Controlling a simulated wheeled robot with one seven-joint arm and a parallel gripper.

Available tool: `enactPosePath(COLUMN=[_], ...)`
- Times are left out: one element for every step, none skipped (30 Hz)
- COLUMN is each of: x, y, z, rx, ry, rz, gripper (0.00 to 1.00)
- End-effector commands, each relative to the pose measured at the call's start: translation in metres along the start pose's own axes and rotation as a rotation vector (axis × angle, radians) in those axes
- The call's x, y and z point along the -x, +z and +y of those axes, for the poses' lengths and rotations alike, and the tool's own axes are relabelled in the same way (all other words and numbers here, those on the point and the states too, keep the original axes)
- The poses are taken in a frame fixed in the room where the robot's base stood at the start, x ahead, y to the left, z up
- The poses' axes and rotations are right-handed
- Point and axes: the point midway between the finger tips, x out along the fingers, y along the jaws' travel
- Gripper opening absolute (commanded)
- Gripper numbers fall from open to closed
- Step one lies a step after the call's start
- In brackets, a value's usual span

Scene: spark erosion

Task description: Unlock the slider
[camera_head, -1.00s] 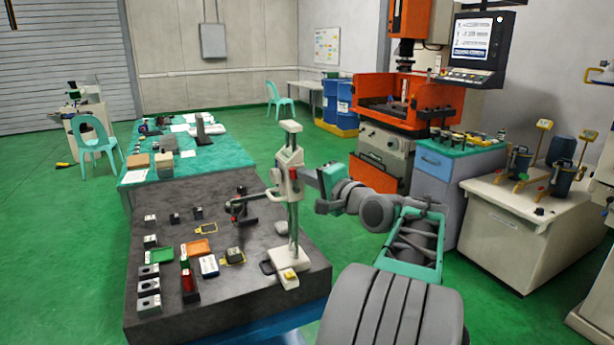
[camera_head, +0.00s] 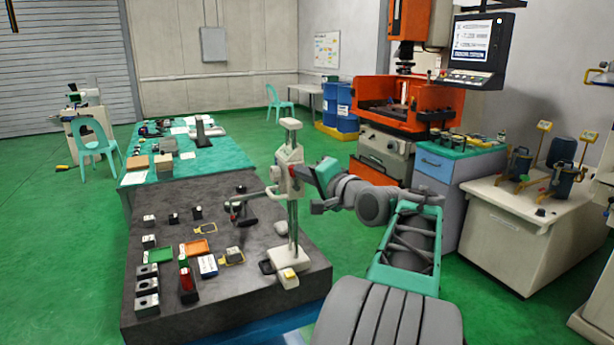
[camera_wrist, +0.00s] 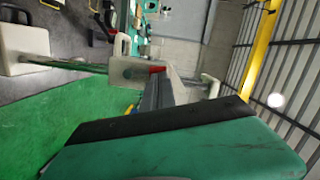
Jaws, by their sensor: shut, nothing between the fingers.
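A cream height gauge (camera_head: 294,210) stands upright on the dark granite table. The lock itself is not clearly distinguishable.
The granite table (camera_head: 225,306) carries several small blocks and coloured trays left of the gauge. An orange machine (camera_head: 398,112) and a blue cabinet (camera_head: 443,175) stand to the right behind my arm. Green floor is free around the table.

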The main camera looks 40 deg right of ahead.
Motion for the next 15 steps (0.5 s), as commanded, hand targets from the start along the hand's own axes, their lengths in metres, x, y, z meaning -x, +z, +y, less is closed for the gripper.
enactPosePath(x=[0.000,0.000,-0.001,-0.001,-0.001,-0.001,-0.001,-0.001,-0.001,-0.001,-0.002,-0.002,-0.003,-0.003,-0.003], y=[0.001,0.002,0.003,0.003,0.004,0.004,0.005,0.006,0.007,0.008,0.010,0.011,0.013,0.014,0.015], z=[0.001,0.001,0.001,0.001,0.001,0.000,0.000,0.000,0.000,0.000,0.000,0.000,0.000,0.000,-0.001], rx=[0.011,0.018,0.028,0.036,0.045,0.060,0.074,0.089,0.109,0.128,0.147,0.174,0.196,0.216,0.244], ry=[0.002,0.003,0.005,0.007,0.008,0.011,0.013,0.016,0.020,0.024,0.027,0.032,0.037,0.041,0.046], rz=[-0.001,-0.001,-0.001,-0.002,-0.002,-0.001,-0.001,0.000,0.000,-0.001,-0.001,-0.001,-0.001,-0.001,-0.001], gripper=[0.00,0.00,0.00,0.00,0.00,0.00,0.00,0.00,0.00,0.00,0.00,0.00,0.00,0.00,0.00])
